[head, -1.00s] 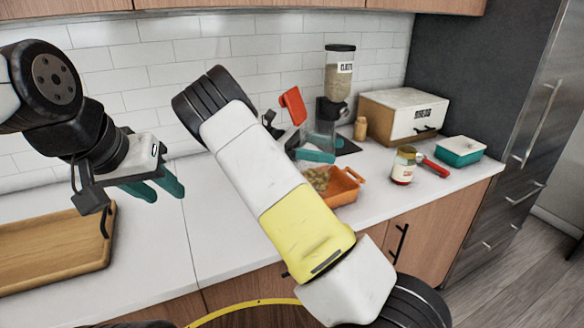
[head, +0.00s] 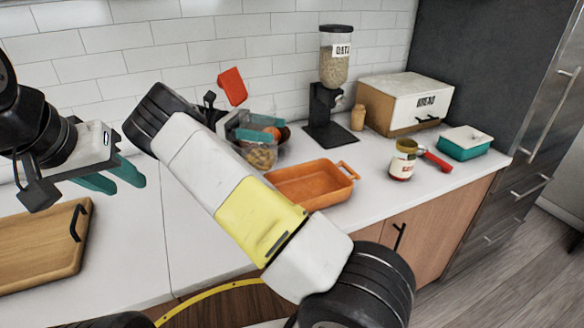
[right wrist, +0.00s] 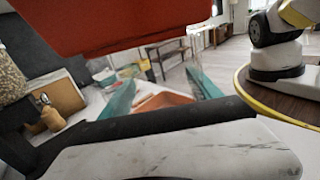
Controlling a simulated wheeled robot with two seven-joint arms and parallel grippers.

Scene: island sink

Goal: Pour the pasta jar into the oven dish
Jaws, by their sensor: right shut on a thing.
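The pasta jar (head: 260,156) is clear with yellowish pasta inside. In the head view it is at the left end of the orange oven dish (head: 348,186), partly behind my right arm. My right gripper (head: 250,136) is shut on the jar; its tilt is hard to tell. No pasta shows in the dish. The dish also appears between my teal fingers in the right wrist view (right wrist: 165,101), where the jar cannot be made out. My left gripper (head: 112,178) is open and empty above the counter at the left.
A wooden board (head: 40,243) lies at left. Behind are a bowl with fruit (head: 273,131), an oats dispenser (head: 333,75) and a bread box (head: 405,103). A labelled jar (head: 402,160), a red-handled item (head: 437,160) and a teal container (head: 464,143) stand right of the dish.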

